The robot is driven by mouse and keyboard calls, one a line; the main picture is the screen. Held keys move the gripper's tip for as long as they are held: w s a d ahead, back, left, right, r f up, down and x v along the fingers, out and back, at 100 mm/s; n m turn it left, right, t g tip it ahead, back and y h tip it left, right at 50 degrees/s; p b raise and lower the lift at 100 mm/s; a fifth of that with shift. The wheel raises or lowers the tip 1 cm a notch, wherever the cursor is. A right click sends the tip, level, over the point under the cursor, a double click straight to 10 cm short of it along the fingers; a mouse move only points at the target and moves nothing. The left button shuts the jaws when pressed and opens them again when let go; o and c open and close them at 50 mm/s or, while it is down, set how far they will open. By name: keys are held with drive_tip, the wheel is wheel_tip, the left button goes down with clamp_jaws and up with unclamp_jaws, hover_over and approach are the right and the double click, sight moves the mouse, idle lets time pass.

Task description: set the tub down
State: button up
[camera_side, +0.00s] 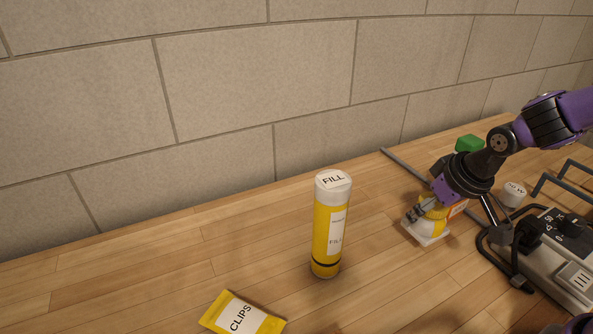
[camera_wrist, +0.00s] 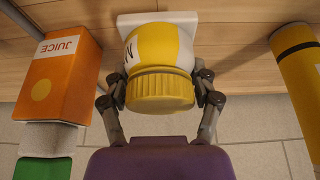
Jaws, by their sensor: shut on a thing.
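The tub is yellow and white with a ribbed yellow lid, and it fills the middle of the wrist view (camera_wrist: 160,88). My gripper (camera_wrist: 158,78) is shut on it, with one finger on each side. In the side view the tub (camera_side: 434,224) shows partly behind my gripper (camera_side: 425,212), at the right of the table. A white square pad (camera_side: 428,239) lies directly below the tub and shows beyond it in the wrist view (camera_wrist: 150,20). I cannot tell whether the tub touches the pad.
An orange juice carton (camera_wrist: 62,75) with a green top (camera_side: 469,143) stands close beside the tub. A tall yellow FILL tube (camera_side: 328,235) stands mid-table. A yellow CLIPS packet (camera_side: 242,315) lies in front. A grey device (camera_side: 560,255) with black cord is at right.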

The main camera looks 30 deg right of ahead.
sight(423, 223)
drive_tip(key=shift+f, duration=1.95)
drive_tip(key=shift+f, duration=0.15)
drive_tip(key=o, duration=1.3)
drive_tip(key=shift+r, duration=0.5)
drive_tip(key=v, duration=1.1)
drive_tip(key=shift+s+r, duration=0.2)
drive_tip(key=shift+t, duration=0.5)
drive_tip(key=s+r, duration=0.4)
drive_tip(key=shift+s+r, duration=0.15)
drive_tip(key=shift+r, duration=0.05)
drive_tip(key=shift+c, duration=1.2)
drive_tip(key=shift+s, duration=0.25)
